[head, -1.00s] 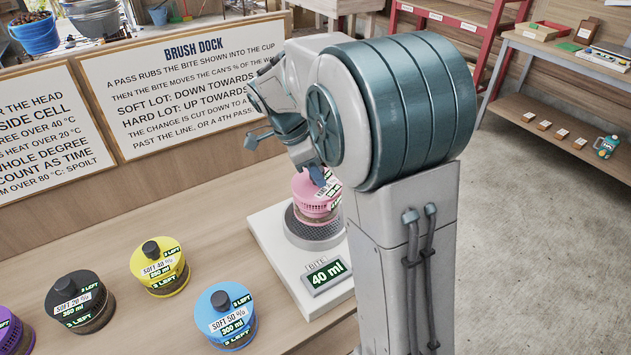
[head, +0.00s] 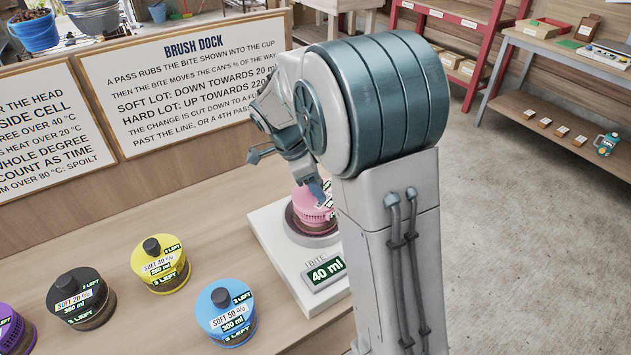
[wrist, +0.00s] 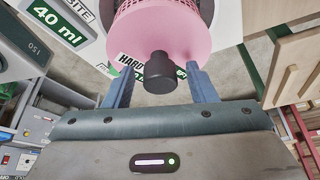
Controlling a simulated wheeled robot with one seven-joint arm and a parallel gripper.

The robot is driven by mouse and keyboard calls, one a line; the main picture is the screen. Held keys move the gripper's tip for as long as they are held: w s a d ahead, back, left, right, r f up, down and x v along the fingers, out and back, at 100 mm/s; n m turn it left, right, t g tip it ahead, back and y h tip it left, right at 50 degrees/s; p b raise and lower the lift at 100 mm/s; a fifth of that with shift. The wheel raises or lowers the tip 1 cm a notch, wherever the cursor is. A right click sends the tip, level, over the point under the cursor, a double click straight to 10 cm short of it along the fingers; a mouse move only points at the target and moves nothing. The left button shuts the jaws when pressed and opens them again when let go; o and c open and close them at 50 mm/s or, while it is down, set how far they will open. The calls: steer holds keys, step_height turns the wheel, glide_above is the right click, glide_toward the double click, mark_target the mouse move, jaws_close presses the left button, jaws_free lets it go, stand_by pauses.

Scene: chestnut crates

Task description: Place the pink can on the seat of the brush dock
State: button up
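The pink can (head: 308,203) is at the seat (head: 314,238) of the white brush dock (head: 270,226), with its lower part inside the round rim; it looks upright. Part of it is hidden behind my arm in the head view. In the wrist view, the pink can (wrist: 168,32) shows its black knob (wrist: 159,73) between the two blue fingers of my gripper (wrist: 160,86). There is a visible gap on both sides of the knob, so my gripper is open. The dock's display reads 40 ml.
Blue (head: 225,312), yellow (head: 160,264), black (head: 80,299) and purple (head: 14,330) cans stand on the wooden bench left of the dock. A Brush Dock sign (head: 190,80) stands behind. Bare bench lies between the cans and the signs.

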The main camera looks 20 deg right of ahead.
steer(key=shift+r, duration=0.2)
steer(key=v, duration=1.1)
steer(key=s+d+f+n+t+y, duration=0.1)
steer(key=s+d+f+n+y, duration=0.1)
steer(key=s+n, duration=0.7)
steer(key=s+d+f+n+t+y, duration=0.2)
steer(key=s+f+n, duration=0.1)
steer(key=s+n, duration=0.6)
steer(key=s, duration=0.3)
steer(key=shift+f+n, duration=0.4)
